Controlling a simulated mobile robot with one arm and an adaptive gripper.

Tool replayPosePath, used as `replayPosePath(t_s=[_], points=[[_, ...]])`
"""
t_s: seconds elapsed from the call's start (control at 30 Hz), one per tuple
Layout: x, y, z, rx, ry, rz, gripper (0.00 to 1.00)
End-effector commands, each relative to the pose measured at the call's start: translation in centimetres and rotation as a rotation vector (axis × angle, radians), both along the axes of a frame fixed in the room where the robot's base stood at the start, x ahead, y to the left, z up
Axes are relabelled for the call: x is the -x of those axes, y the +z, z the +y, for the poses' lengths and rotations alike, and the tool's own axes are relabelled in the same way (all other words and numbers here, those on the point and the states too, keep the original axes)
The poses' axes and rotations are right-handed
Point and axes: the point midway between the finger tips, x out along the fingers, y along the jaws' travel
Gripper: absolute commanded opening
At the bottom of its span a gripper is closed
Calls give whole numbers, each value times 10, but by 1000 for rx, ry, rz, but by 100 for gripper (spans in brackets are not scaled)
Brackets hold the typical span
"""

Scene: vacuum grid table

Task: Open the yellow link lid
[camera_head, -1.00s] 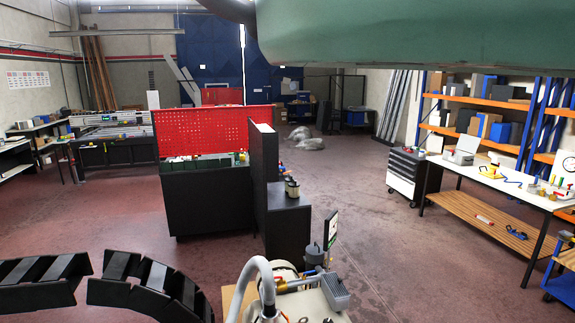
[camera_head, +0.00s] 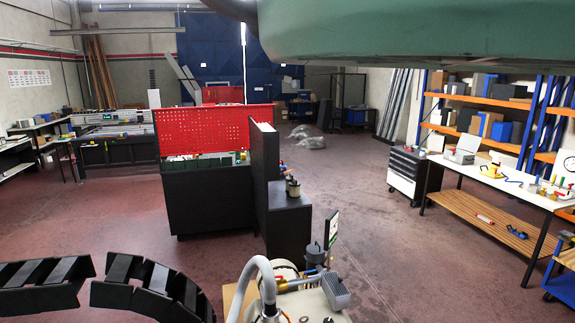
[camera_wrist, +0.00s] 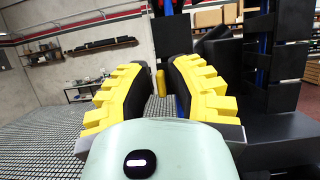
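My gripper (camera_wrist: 167,68) shows in the wrist view, with two dark fingers carrying stepped yellow pads. The fingers stand apart with a gap between them, so it is open. A small upright yellow piece (camera_wrist: 161,83) shows in that gap, apparently beyond the fingers, and I see no contact with it. It may be the yellow link lid, but it is too small to tell. The head view does not show my gripper, and I cannot make out a yellow link lid there.
A grey grid surface (camera_wrist: 45,130) spreads below and left of my gripper in the wrist view. Black blocky structures (camera_wrist: 287,62) stand close on the right. In the head view, a red pegboard (camera_head: 205,130) stands mid-room and a white-topped bench (camera_head: 470,172) at right.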

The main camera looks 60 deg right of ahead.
Motion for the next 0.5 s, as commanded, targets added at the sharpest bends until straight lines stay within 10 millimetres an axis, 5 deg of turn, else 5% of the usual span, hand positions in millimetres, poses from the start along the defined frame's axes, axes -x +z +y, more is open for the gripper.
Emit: replayPosePath(t_s=[0.13,0.5], points=[[0,0,0,0,-1,0,0],[0,0,0,0,0,0,0]])
